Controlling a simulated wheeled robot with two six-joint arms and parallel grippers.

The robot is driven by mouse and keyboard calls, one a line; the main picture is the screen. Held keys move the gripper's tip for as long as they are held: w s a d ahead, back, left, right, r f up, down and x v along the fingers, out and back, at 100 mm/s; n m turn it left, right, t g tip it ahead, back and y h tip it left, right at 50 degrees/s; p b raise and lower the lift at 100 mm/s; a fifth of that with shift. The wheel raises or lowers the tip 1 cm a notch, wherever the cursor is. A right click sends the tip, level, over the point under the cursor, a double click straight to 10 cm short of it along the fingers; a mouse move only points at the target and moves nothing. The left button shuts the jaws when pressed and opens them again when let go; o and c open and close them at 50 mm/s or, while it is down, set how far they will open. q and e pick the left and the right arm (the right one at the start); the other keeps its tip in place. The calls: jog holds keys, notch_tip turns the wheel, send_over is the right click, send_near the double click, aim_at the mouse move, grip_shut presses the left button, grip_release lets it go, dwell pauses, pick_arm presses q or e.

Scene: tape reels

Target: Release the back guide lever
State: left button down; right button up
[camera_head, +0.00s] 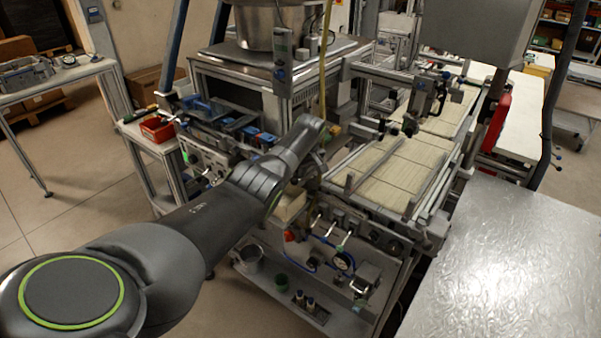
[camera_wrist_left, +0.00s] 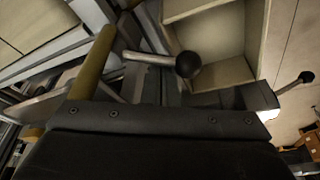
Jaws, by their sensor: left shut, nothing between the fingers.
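In the left wrist view a lever with a metal rod and a round black knob (camera_wrist_left: 187,64) sticks out just beyond the dark gripper body. A second lever with a black knob (camera_wrist_left: 305,77) shows at the right edge. I cannot tell which of them is the back guide lever. My left gripper (camera_head: 316,160) is shut and empty, beside the left side of the slatted track in the head view. My own arm partly hides it there. I see no contact between it and a lever. My right gripper is out of view.
The slatted track (camera_head: 385,173) lies between metal rails right of my left gripper. A tan rod (camera_wrist_left: 92,65) stands close to the gripper body in the wrist view. A gauge (camera_head: 344,262) and hoses sit below. A bare metal table (camera_head: 500,265) fills the lower right.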

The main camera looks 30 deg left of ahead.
pick_arm(q)
jog(key=shift+s+d+n, duration=0.2)
jog(key=shift+d+n, duration=0.05)
jog(key=shift+n, duration=0.35)
jog(key=shift+s+d+n+g+y, duration=0.15)
jog(key=shift+n+g+y, duration=0.15)
jog(key=shift+n, duration=0.2)
jog(key=d+n, duration=0.1)
jog(key=n, duration=0.1)
jog(key=d+n+g, duration=0.1)
jog(key=n, duration=0.1)
jog(key=shift+s+y+b, duration=0.3)
jog(key=shift+s, duration=0.1)
jog(key=shift+d+r, duration=0.1)
jog(key=shift+d, duration=1)
jog(key=shift+d, duration=0.15)
